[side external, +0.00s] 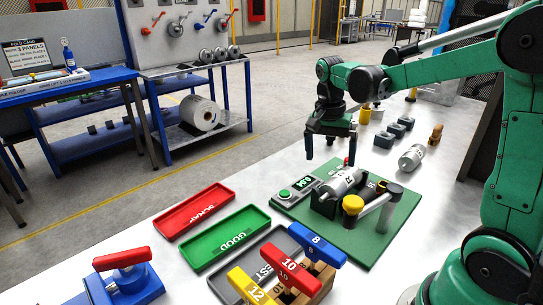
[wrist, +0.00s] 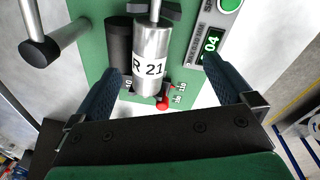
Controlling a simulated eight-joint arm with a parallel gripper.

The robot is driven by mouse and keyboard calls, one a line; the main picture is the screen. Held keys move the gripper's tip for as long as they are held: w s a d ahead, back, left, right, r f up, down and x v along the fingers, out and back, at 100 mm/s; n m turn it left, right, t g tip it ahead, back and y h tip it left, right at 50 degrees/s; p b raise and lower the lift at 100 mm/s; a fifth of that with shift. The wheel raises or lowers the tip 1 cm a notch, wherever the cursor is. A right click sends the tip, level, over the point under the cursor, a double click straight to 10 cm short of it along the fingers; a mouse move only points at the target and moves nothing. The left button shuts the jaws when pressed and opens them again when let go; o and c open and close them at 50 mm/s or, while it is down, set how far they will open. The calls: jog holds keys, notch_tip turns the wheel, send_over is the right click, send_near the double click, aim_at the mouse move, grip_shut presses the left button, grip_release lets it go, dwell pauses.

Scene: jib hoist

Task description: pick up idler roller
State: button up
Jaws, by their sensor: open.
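A silver roller (side external: 341,186) with a white band lies in the black cradle of a green test board (side external: 400,225). In the wrist view this roller (wrist: 152,48) reads "R 21" and shows between the fingers. A second silver roller (side external: 411,157) lies loose on the white table behind the board; I cannot tell from labels which one is the idler roller. My gripper (side external: 330,158) points down, open and empty, above and behind the board. Its dark fingers (wrist: 163,75) stand apart on either side of the cradled roller in the wrist view, and neither visibly touches it.
The board carries a lit green display (wrist: 210,44), a red-knobbed lever (wrist: 162,103) and a yellow-capped post (side external: 352,205). Red (side external: 195,211) and green (side external: 225,240) trays lie left of it. T-handle tools (side external: 290,268) stand in front. Dark blocks (side external: 395,129) sit behind.

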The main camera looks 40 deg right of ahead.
aim_at(340, 175)
jog(key=d+f+m, duration=0.1)
jog(key=d+m+g, duration=0.1)
jog(key=d, duration=0.1)
jog(key=shift+f+m+y, duration=0.3)
jog(key=shift+f+m, duration=0.05)
jog(key=shift+m, duration=0.05)
jog(key=shift+d+f+m+g, duration=0.3)
jog(key=shift+f+m+g, duration=0.1)
jog(key=shift+m+g, duration=0.1)
jog(key=shift+x, duration=2.65)
grip_shut()
